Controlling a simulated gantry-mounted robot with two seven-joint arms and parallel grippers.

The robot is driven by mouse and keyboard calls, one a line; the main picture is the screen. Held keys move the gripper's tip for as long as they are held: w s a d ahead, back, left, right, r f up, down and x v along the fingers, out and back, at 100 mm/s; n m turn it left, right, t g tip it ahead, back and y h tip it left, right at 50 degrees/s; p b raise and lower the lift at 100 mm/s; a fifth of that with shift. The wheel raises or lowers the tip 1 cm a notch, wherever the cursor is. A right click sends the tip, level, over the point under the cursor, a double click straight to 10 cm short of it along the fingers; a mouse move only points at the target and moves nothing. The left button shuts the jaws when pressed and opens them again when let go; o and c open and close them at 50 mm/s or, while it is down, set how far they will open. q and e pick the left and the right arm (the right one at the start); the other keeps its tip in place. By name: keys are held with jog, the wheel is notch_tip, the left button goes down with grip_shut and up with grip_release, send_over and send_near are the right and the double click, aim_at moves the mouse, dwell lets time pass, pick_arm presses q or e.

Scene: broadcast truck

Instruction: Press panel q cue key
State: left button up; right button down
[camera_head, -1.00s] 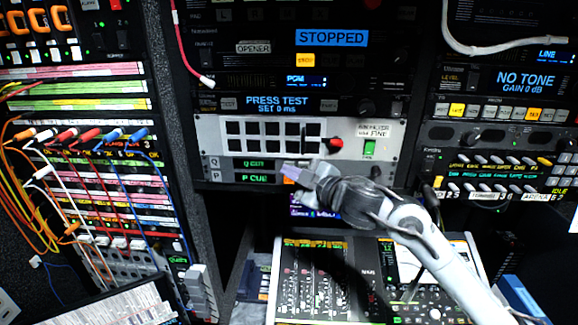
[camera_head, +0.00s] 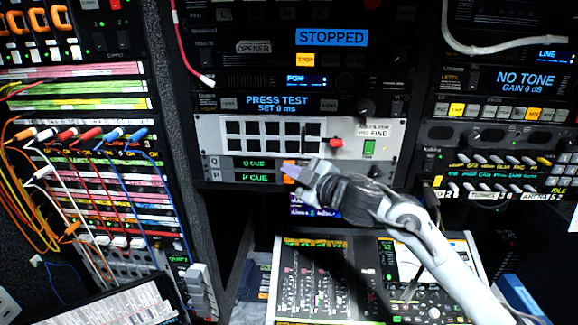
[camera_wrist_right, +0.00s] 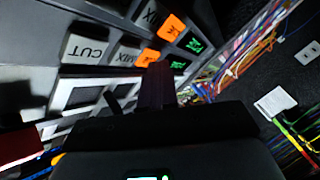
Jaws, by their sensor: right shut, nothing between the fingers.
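The panel strip has two rows, Q and P. The Q CUE display (camera_head: 250,164) glows green, with the P CUE display (camera_head: 252,177) below it. An orange-lit key (camera_head: 289,162) stands just right of the Q display. My right gripper (camera_head: 291,172) is shut and empty, its tip in front of this strip at the orange keys. In the right wrist view, the shut fingers (camera_wrist_right: 157,78) reach to the lower orange key (camera_wrist_right: 147,57), partly covering it; I cannot tell whether they touch. The other orange key (camera_wrist_right: 172,27) lies above. My left gripper is not in view.
A white panel (camera_head: 214,140) with black buttons and a red lever (camera_head: 336,142) sits above the strip. A mixer desk (camera_head: 270,290) lies below my arm. A patch bay with cables (camera_head: 90,185) stands left. Open space lies before the racks.

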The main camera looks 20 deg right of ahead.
jog(key=shift+s+a, duration=0.1)
jog(key=shift+s, duration=0.05)
jog(key=shift+s+a, duration=0.2)
jog(key=shift+s, duration=0.3)
jog(key=shift+s, duration=0.1)
dwell(0.3)
jog(key=shift+s+a+p, duration=0.2)
jog(key=shift+s+a, duration=0.15)
jog(key=shift+s, duration=0.4)
jog(key=shift+s+a+p, duration=0.15)
jog(key=shift+s+a, duration=0.2)
jog(key=shift+s, duration=0.35)
jog(key=shift+s+a+p, duration=0.2)
jog(key=shift+s+a, duration=0.15)
jog(key=shift+s, duration=0.4)
